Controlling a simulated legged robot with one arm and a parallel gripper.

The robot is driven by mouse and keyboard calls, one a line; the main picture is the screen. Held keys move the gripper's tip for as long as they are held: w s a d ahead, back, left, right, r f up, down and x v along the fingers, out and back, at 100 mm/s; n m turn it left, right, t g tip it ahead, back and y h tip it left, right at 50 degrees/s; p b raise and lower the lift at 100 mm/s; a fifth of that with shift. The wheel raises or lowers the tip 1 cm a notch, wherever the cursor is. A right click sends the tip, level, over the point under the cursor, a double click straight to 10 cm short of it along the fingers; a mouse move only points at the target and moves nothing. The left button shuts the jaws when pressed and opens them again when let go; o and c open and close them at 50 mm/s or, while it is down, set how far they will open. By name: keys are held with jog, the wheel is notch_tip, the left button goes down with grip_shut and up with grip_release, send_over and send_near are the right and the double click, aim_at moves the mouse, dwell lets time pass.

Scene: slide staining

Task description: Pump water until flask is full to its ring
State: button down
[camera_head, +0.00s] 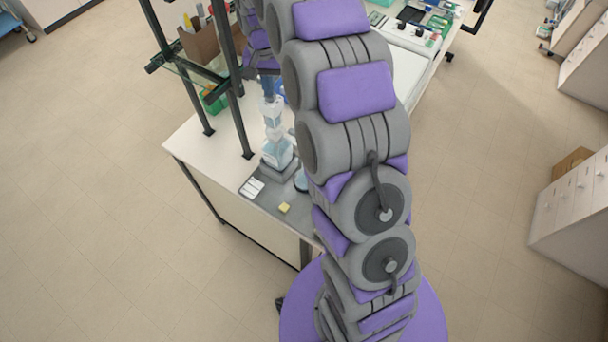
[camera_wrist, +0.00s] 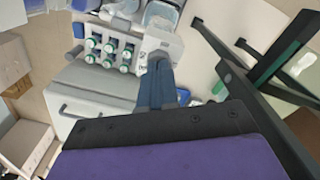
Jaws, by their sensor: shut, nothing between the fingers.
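My gripper (camera_head: 268,92) is shut and empty, pointing down above the bench's near end. Directly below its tips is a clear and white upright dispenser top (camera_head: 272,112); I cannot tell whether they touch. Under that stands a clear bottle (camera_head: 278,152) with pale blue liquid, on a grey base. A second glass vessel with blue liquid (camera_head: 300,181), perhaps the flask, shows only in part beside my arm; its ring and liquid level are hidden. In the wrist view my blue fingers (camera_wrist: 159,66) are together, with a white part (camera_wrist: 160,42) just past the tips.
A white card (camera_head: 252,187) and a yellow block (camera_head: 284,208) lie on the grey bench surface (camera_head: 262,203). Dark shelf posts (camera_head: 240,125) rise left of the bottle. In the wrist view, several green-capped bottles (camera_wrist: 108,50) stand in a rack.

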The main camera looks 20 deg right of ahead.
aim_at(270, 99)
jog(key=shift+f+b, duration=0.6)
jog(key=shift+f, duration=1.55)
jog(key=shift+s+f, duration=0.1)
jog(key=shift+f, duration=0.05)
jog(key=shift+r+p, duration=0.6)
jog(key=shift+r, duration=2.35)
jog(key=shift+f, duration=0.25)
jog(key=shift+f+b, duration=0.85)
jog(key=shift+f, duration=1.85)
